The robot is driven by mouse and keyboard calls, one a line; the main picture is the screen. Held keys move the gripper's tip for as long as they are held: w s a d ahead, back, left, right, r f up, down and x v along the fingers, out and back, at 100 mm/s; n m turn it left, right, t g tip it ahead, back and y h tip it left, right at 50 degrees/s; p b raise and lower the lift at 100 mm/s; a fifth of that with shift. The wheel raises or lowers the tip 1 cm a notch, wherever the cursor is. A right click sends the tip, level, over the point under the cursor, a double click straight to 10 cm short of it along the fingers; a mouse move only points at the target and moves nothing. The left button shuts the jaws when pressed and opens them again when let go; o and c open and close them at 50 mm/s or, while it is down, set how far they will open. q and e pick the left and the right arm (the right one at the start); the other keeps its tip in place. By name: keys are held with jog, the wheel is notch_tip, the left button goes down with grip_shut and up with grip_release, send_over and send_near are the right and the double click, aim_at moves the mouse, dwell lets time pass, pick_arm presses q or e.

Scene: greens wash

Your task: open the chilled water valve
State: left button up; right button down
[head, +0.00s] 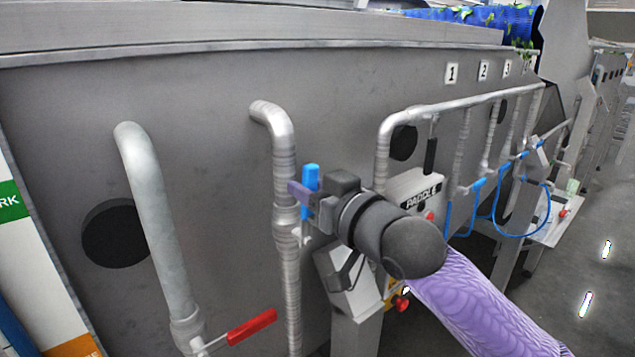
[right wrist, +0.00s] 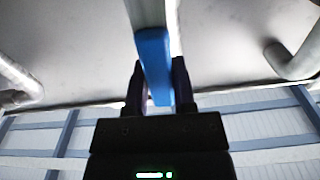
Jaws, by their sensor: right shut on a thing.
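The blue valve handle (head: 310,178) is on the middle steel pipe (head: 285,165) of the grey tank wall. It stands roughly upright, nearly in line with the pipe. My right gripper (head: 313,199) is at this handle, its body hiding the handle's lower part and part of the valve. In the right wrist view the blue handle (right wrist: 153,55) runs between the two dark fingers, and the gripper (right wrist: 158,78) is shut on it. My left gripper is not in view.
A red valve handle (head: 251,327) sticks out sideways from the left pipe (head: 160,220). A grey box marked PADDLE (head: 408,190) is right of my gripper. Farther right are several thin pipes with blue handles and a blue hose (head: 497,220). Floor shows at right.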

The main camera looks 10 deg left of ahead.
jog(key=shift+s+a+n, duration=0.25)
jog(key=shift+n, duration=0.15)
jog(key=shift+f, duration=0.1)
jog(key=shift+c, duration=2.2)
grip_release()
jog(key=shift+s+d, duration=0.1)
jog(key=b+v, duration=0.3)
jog(key=v, duration=0.6)
jog(key=shift+s+d, duration=0.25)
